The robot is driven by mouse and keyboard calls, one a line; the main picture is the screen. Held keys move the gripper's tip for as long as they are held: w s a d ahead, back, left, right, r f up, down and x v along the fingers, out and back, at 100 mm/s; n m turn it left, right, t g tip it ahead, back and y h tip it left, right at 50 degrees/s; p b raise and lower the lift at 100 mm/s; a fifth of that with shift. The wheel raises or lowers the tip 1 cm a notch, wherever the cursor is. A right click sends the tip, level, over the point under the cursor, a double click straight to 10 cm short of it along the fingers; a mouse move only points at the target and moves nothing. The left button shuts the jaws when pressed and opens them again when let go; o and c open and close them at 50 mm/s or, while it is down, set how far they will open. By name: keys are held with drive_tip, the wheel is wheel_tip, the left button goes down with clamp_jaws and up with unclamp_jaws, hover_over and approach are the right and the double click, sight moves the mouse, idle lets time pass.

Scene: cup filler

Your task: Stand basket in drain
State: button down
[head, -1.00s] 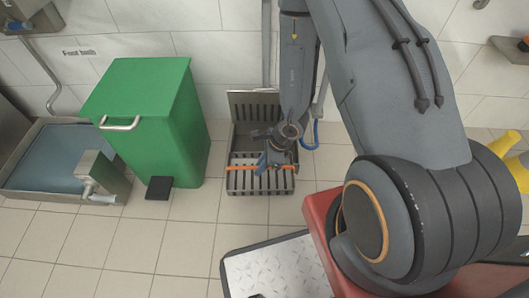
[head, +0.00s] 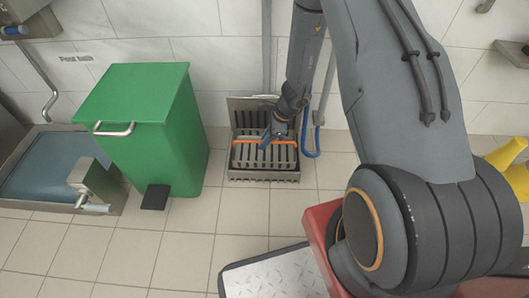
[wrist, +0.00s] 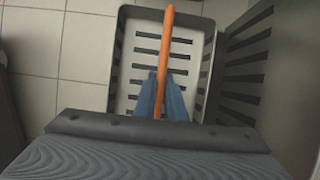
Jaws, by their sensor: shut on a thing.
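The basket (head: 262,178) is a grey slotted box with an orange handle (head: 247,140), and it also shows in the wrist view (wrist: 122,55). My gripper (head: 280,140) has its blue fingers shut on the handle, which runs up between them in the wrist view (wrist: 165,40). The basket is over or in the floor drain against the wall. The drain's slotted grey panel (head: 241,103) stands raised behind the basket and shows at the right in the wrist view (wrist: 252,75). The basket hides the drain opening, so I cannot tell whether it rests on the bottom.
A green pedal bin (head: 145,130) stands close on the left, its black pedal (head: 155,197) jutting forward. A foot bath (head: 45,170) is farther left. A blue hose (head: 311,153) and wall pipes are just right of the drain.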

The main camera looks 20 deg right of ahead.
sight(265, 151)
drive_tip(key=w, duration=0.2)
drive_tip(key=w+d+b, duration=0.1)
drive_tip(key=w, duration=0.1)
drive_tip(key=shift+w+d+f, duration=0.1)
drive_tip(key=shift+d, duration=0.05)
drive_tip(key=f+b, duration=0.1)
drive_tip(key=f, duration=0.2)
drive_tip(key=f+b, duration=0.1)
drive_tip(key=f, duration=0.1)
drive_tip(key=shift+s+f+b, duration=0.2)
drive_tip(key=shift+f+b, duration=0.1)
drive_tip(key=shift+f, duration=0.1)
wheel_tip(265, 151, down, 5)
drive_tip(key=b, duration=0.2)
drive_tip(key=shift+f+b, duration=0.2)
drive_tip(key=shift+b, duration=0.15)
drive_tip(key=shift+w+f+b, duration=0.1)
drive_tip(key=shift+w+b, duration=0.1)
drive_tip(key=shift+b, duration=0.1)
drive_tip(key=c, duration=1.8)
unclamp_jaws()
